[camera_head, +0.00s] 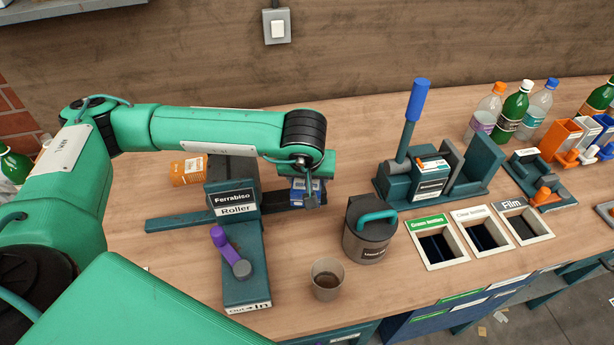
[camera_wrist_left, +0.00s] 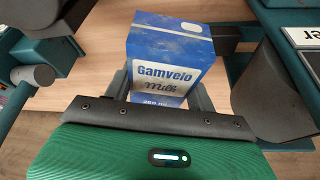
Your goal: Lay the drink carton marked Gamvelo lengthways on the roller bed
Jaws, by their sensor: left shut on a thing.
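The blue and white Gamvelo carton (camera_wrist_left: 167,65) is between the two fingers of my left gripper (camera_wrist_left: 160,94) in the left wrist view. Its Gamvelo and milk lettering faces the camera. In the head view, the carton (camera_head: 306,187) shows small below my left gripper (camera_head: 310,194), partly hidden by it. My right gripper is out of view.
An orange carton (camera_head: 187,170) lies left of the roller. A lever press (camera_head: 430,180), labelled bins (camera_head: 437,247) and several bottles (camera_head: 512,112) are at the right.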

